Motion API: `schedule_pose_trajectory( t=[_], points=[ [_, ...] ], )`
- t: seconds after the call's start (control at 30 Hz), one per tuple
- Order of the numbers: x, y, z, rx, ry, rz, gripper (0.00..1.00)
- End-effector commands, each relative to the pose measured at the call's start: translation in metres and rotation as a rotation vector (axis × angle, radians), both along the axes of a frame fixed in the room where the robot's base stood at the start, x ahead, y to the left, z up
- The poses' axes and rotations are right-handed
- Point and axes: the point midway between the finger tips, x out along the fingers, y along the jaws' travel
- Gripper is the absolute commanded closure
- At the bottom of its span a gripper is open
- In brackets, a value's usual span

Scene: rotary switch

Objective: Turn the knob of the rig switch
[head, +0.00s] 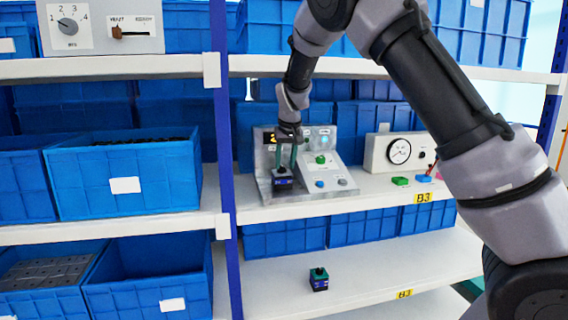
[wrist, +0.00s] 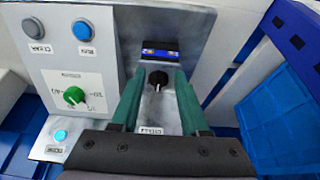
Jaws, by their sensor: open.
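A metal test rig (head: 265,199) stands on the middle shelf. In the wrist view, a small black knob (wrist: 158,79) with a light pointer line sits on its grey metal plate (wrist: 150,112). My gripper (wrist: 160,76) is open, its two green fingers on either side of that knob; I cannot tell whether they touch it. A green knob (wrist: 74,95) is on the white panel beside it and also shows in the head view (head: 320,159). In the head view, my gripper (head: 284,160) points down at the rig's left part and hides the black knob.
A dark module with a blue face (wrist: 160,52) sits just beyond the fingertips. Blue and grey buttons (wrist: 82,30) are on the panel. A gauge box (head: 378,155) stands to the right. Blue bins (head: 125,185) fill the left shelves. A loose module (head: 319,279) lies on the lower shelf.

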Motion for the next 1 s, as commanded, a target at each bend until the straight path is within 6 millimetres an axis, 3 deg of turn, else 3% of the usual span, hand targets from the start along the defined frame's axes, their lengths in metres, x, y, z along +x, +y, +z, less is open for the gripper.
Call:
schedule_pose_trajectory(
  t=[0.17,0.57,0.6,0.7,1.0],
  points=[
    [0.022,0.006,-0.001,-0.001,0.001,-0.001,0.55],
    [0.024,0.007,-0.011,0.000,0.000,0.000,0.55],
    [0.024,0.007,-0.011,0.000,0.000,0.000,0.63],
    [0.024,0.007,-0.011,0.000,0.000,-0.001,1.00],
    [0.024,0.007,-0.011,0.000,0.000,-0.011,1.00]
  ],
)
